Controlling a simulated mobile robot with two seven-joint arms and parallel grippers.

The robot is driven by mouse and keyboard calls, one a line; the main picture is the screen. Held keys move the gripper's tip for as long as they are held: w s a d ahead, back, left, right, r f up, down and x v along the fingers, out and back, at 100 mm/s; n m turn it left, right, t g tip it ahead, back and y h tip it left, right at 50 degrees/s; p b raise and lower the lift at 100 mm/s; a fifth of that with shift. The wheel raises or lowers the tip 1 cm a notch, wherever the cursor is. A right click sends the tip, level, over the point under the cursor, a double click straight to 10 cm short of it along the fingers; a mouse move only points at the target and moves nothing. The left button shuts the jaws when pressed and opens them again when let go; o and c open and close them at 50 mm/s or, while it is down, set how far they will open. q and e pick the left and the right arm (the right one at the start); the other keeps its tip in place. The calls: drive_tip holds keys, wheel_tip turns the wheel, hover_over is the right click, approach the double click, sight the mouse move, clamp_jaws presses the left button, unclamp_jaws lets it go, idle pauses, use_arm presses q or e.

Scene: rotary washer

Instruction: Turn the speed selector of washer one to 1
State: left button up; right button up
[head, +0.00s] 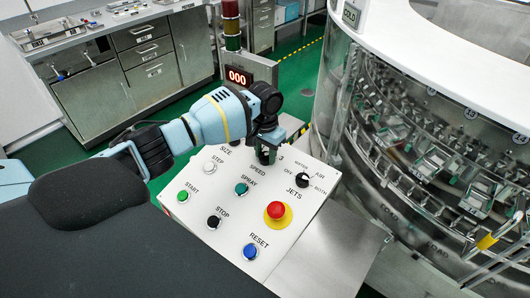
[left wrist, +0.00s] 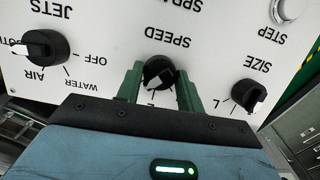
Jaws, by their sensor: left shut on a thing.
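The white control panel (head: 225,200) slopes in the middle of the head view. Its speed selector (left wrist: 158,70) is a black knob above the SPEED label in the head view, mostly hidden there by my left gripper (head: 267,150). The left wrist view shows the panel upside down. There, the two green fingers of my left gripper (left wrist: 160,90) stand on either side of the knob, shut on it. A pale mark on the knob points toward the lower left, near a partly visible digit that looks like 2. A 3 shows beside the gripper in the head view. My right gripper is not in view.
The jets knob (head: 303,180) and size knob (left wrist: 248,95) flank the speed selector. A red emergency button (head: 277,211) and several push-buttons sit lower on the panel. The big round washer (head: 400,130) stands to the right. A counter with drawers (head: 148,50) is behind left.

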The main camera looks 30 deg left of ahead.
use_arm(q)
drive_tip(key=shift+r+n+p, duration=0.2)
drive_tip(key=shift+n+p, duration=0.15)
drive_tip(key=shift+n, duration=0.05)
drive_tip(key=n+h+p, duration=0.1)
drive_tip(key=n+p, duration=0.1)
drive_tip(key=n, duration=0.2)
drive_tip(key=shift+p, duration=0.3)
drive_tip(key=n+h+p, duration=0.1)
drive_tip(key=n, duration=0.1)
drive_tip(key=shift+a+n+t, duration=0.1)
drive_tip(key=shift+n+t, duration=0.2)
drive_tip(key=n, duration=0.4)
drive_tip(key=shift+s+a+f+n+t+h+p, duration=0.1)
drive_tip(key=shift+s+f+n+t+h+p, duration=0.05)
drive_tip(key=shift+f+n+t+h+p, duration=0.2)
drive_tip(key=n+t, duration=0.1)
drive_tip(key=n, duration=0.4)
drive_tip(key=shift+s+a+h, duration=0.1)
drive_tip(key=shift+h, duration=0.15)
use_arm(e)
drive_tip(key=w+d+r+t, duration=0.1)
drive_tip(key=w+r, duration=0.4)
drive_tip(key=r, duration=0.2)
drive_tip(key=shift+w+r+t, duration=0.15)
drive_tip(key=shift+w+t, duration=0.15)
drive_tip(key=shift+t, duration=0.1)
use_arm(q)
drive_tip(key=shift+n, duration=0.25)
drive_tip(key=o, duration=1)
